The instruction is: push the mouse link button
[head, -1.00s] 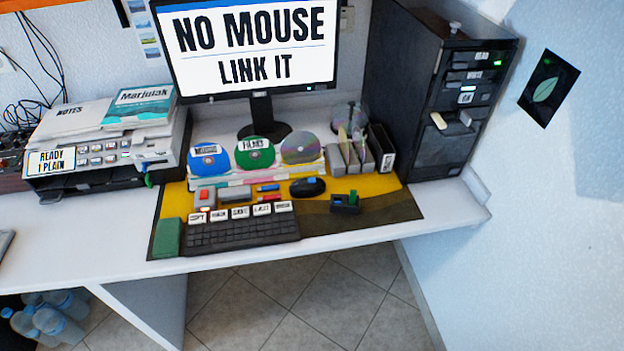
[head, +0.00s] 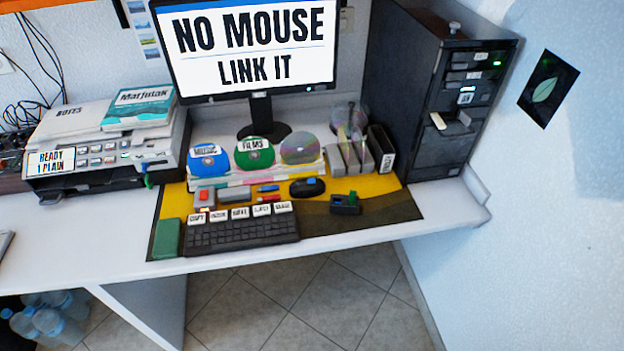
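A black mouse (head: 307,189) with a blue patch on top lies on the yellow and dark desk mat (head: 392,207), right of the middle. A small dark box (head: 345,208) with a green part on top sits just right of and nearer than the mouse. A grey block with a red button (head: 204,196) sits at the mat's left. Which part is the mouse link button is not legible. The monitor (head: 252,46) reads "NO MOUSE LINK IT". Neither of my grippers is in view.
A keyboard (head: 241,234) with a row of labelled keys lies at the mat's front, beside a green block (head: 166,239). Blue, green and silver discs (head: 254,152) stand behind. A black tower (head: 430,95) stands right, a printer (head: 100,150) left. The desk's front right is clear.

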